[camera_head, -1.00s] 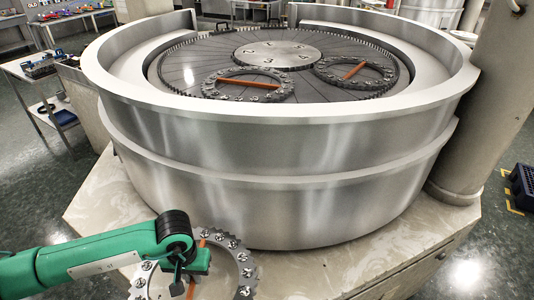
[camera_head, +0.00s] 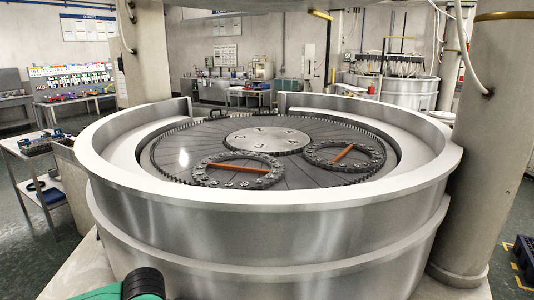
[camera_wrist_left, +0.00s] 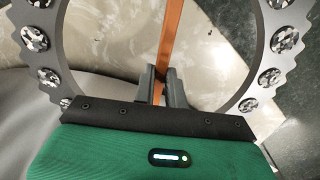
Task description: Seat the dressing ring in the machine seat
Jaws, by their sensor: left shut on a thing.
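The dressing ring (camera_wrist_left: 262,62), grey and toothed with round studs, shows in the left wrist view with an orange bar (camera_wrist_left: 173,40) across it. My left gripper (camera_wrist_left: 160,84) is shut on that bar. In the head view only a green piece of my left arm shows at the bottom; the held ring is out of that view. The round machine (camera_head: 270,240) has a dark lapping plate (camera_head: 190,145) with a pale centre disc (camera_head: 267,141). Two similar rings lie on the plate, one front left (camera_head: 200,179) and one right (camera_head: 375,164). My right gripper is not in view.
A high steel rim (camera_head: 290,196) surrounds the plate. A thick pillar (camera_head: 490,150) stands close at the right. A trolley (camera_head: 30,150) stands at the left. The plate's left and back parts look clear.

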